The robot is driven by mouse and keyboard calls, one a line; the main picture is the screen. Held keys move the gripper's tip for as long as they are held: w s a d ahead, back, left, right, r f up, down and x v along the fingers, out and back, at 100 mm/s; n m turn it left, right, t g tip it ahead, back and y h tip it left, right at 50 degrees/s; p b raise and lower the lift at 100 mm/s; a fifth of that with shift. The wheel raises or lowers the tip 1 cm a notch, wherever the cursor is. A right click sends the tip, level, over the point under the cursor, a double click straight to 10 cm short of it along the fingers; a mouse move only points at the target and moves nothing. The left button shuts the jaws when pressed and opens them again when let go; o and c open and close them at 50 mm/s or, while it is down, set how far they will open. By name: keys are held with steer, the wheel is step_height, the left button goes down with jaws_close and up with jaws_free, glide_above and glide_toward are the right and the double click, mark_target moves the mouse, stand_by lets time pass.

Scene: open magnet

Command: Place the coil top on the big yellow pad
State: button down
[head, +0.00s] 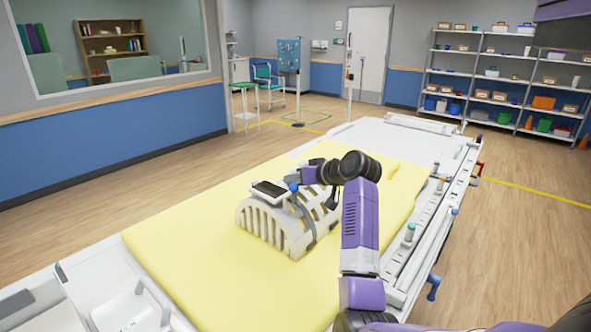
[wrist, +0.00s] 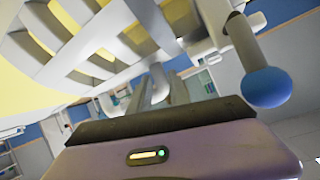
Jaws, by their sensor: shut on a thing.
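The coil top (head: 262,222) is a pale, arched, ribbed shell with open slots and a dark panel on its upper left. It is over the big yellow pad (head: 185,240), around the pad's middle. I cannot tell whether its lower edge touches the pad. My gripper (head: 303,184) is at the upper right of the coil top, shut on it; my wrist hides part of the grip. In the wrist view the slotted shell (wrist: 85,40) fills the upper left, with yellow showing through the slots, and my gripper (wrist: 158,88) reaches toward it.
The white bed (head: 400,140) carries the pad. Its right side has rails and knobs, with a blue-ended lever (head: 433,286). A white molded part (head: 130,308) lies at the near left. Shelves (head: 500,85) stand at the back right.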

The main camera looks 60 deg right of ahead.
steer(key=c, duration=1.2)
jaws_free()
steer(key=shift+s, duration=0.1)
steer(key=b+v, duration=0.1)
steer(key=v, duration=1.1)
